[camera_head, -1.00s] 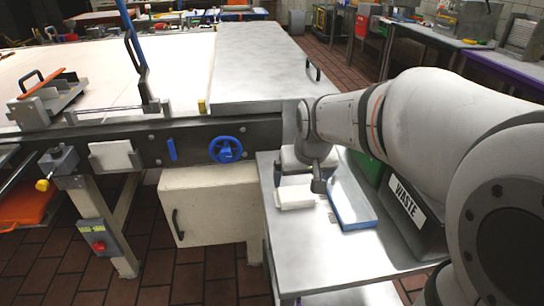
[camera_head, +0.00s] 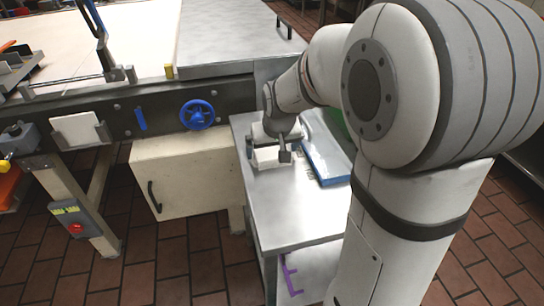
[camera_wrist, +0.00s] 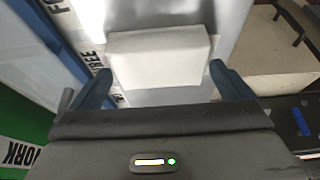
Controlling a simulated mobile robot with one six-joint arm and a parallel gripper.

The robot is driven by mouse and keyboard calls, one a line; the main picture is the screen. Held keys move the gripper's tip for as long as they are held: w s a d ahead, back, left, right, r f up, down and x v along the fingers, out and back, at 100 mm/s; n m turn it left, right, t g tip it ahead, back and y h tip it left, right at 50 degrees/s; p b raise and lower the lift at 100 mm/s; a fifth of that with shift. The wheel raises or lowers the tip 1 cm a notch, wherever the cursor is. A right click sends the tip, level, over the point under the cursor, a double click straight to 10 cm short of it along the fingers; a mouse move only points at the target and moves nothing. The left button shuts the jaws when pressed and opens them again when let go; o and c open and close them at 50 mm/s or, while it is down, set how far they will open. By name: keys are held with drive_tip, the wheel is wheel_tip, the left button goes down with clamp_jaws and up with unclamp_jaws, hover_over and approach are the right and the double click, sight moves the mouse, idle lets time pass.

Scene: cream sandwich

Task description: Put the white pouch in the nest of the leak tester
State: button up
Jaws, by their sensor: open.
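The white pouch (camera_wrist: 160,58) lies on the metal side table, a pale block with a flat top. In the head view the pouch (camera_head: 266,157) shows just below my gripper (camera_head: 270,142). In the wrist view my gripper (camera_wrist: 162,88) is open, with its two blue fingers on either side of the near end of the pouch. I cannot tell whether the fingers touch it. I cannot make out the leak tester or its nest in these views.
A blue-edged tray (camera_head: 326,150) lies on the side table (camera_head: 290,215) right of the pouch. A large bench with a blue handwheel (camera_head: 198,115) stands to the left, above a cream cabinet (camera_head: 182,175). The table's front part is clear.

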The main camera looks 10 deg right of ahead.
drive_tip(key=shift+r, duration=0.1)
drive_tip(key=c, duration=0.8)
